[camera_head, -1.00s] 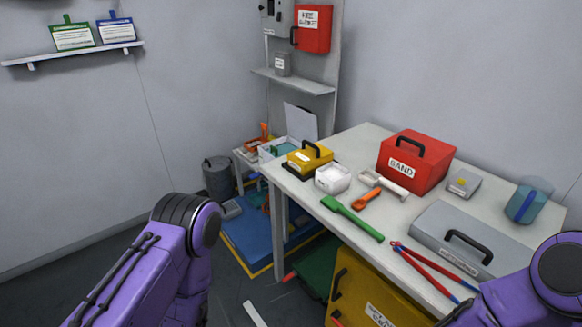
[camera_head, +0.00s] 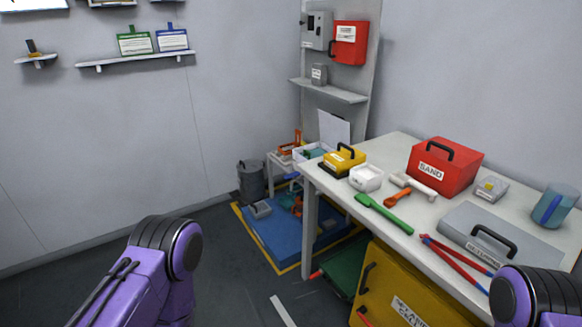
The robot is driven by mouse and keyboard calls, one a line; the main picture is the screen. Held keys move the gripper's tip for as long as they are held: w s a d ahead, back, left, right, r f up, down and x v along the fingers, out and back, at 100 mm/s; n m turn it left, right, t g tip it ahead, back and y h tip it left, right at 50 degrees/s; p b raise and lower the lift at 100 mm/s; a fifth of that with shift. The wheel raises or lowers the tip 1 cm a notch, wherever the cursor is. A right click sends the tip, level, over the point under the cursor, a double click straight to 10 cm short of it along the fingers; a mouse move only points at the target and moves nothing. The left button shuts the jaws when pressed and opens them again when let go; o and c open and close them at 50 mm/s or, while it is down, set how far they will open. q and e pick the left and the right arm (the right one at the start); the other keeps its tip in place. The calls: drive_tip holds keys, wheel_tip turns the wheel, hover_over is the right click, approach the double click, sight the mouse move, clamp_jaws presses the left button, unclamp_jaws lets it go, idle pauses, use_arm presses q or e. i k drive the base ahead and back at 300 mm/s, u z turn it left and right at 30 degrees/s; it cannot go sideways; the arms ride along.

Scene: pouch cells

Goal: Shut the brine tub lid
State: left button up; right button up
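A white tub (camera_head: 309,153) stands on a small low table in the far corner, past the left end of the workbench. A pale flat panel (camera_head: 334,129) stands upright at its back right and looks like its raised lid. No label on the tub can be read, so I cannot confirm it is the brine tub. The tub's lower right part is hidden behind the workbench items. Purple links of both my arms show at the bottom left and bottom right. Neither of my grippers is in view, and both arms are well short of the tub.
The workbench (camera_head: 395,146) on the right carries a red SAND box (camera_head: 446,168), a yellow case (camera_head: 343,160), a grey case and tools. A yellow cabinet (camera_head: 392,285) stands under it. A blue floor tray (camera_head: 272,234) with items lies before the small table. Floor at centre-left is clear.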

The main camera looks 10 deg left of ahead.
sight(333, 129)
drive_tip(key=u, duration=0.5)
drive_tip(key=i, duration=1.7)
drive_tip(key=u, duration=0.05)
drive_tip(key=k, duration=0.6)
drive_tip(key=u, duration=0.95)
drive_tip(key=i, duration=1.5)
drive_tip(key=z, duration=0.8)
